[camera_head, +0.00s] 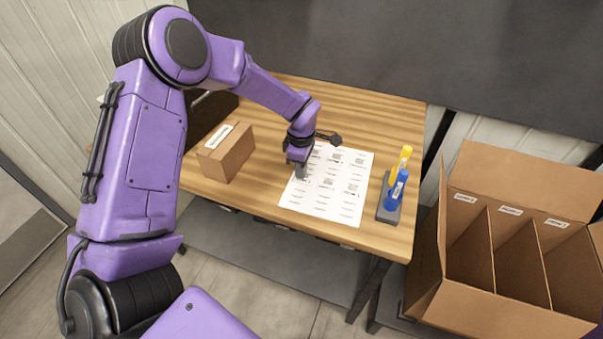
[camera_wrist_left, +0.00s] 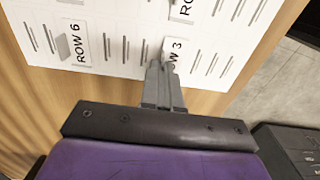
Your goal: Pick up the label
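A white label sheet (camera_head: 345,205) lies flat on the wooden table, printed with rows of labels and dark lines. My left gripper (camera_head: 299,172) points down at the sheet's left part. In the left wrist view, the gripper's two fingers (camera_wrist_left: 160,72) are close together with hardly a gap. Their tips overlap the lower end of a white label reading ROW 3 (camera_wrist_left: 176,53), hiding its first letters. I cannot tell whether the label is pinched between them. A ROW 6 label (camera_wrist_left: 78,44) lies on the sheet to the left. My right gripper is not in view.
A closed cardboard box (camera_head: 228,154) stands left of the sheet on the table (camera_head: 385,115). A grey stand (camera_head: 388,210) with a blue bottle (camera_head: 397,187) and a yellow bottle (camera_head: 403,157) stands right. An open divided carton (camera_head: 480,305) with labelled compartments is at the right.

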